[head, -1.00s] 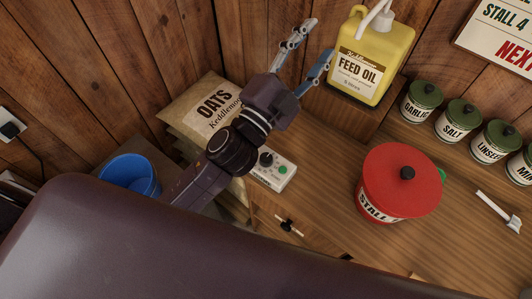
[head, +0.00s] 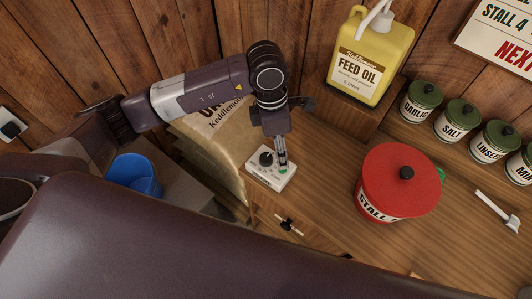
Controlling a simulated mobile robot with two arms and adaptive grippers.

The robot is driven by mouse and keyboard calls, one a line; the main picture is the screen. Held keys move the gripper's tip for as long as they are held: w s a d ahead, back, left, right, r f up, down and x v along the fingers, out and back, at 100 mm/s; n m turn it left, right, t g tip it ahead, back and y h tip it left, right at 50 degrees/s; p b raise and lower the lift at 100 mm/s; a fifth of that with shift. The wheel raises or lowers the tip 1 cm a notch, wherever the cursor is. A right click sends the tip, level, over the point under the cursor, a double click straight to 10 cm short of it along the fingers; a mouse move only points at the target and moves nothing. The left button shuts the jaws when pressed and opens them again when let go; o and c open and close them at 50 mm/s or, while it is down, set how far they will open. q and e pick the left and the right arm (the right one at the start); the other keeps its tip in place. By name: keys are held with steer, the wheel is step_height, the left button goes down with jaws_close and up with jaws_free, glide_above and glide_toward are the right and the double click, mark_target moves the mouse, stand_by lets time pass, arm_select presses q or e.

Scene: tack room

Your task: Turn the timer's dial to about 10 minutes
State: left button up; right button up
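The timer (head: 262,178) is a small pale box on the wooden bench top, with a black dial (head: 266,158) on its left part and a green button (head: 283,171) on its right part. My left gripper (head: 283,164) points down over the timer's right part, its fingertips beside the dial and close to the green button. The fingers show edge-on as one narrow strip, so I cannot tell their opening or whether they touch the timer. My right gripper is not in view.
An oats sack (head: 216,122) stands left of the timer and a blue bucket (head: 134,174) beyond it. A red lidded tin (head: 395,185) stands to the right, with clear bench between. A yellow feed oil jug (head: 372,55) and several green-lidded jars (head: 425,98) stand behind.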

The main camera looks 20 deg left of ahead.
arm_select(q)
steer(key=y, duration=0.2)
glide_above(266, 157)
steer(key=shift+d, duration=0.15)
steer(key=shift+a+f, duration=0.2)
steer(key=shift+f, duration=0.05)
step_height(266, 157, down, 6)
steer(key=p, duration=0.2)
steer(key=shift+s+p, duration=0.1)
steer(key=shift+p, duration=0.25)
steer(key=shift+d+f, duration=0.1)
steer(key=shift+f, duration=0.4)
steer(key=shift+c, duration=0.6)
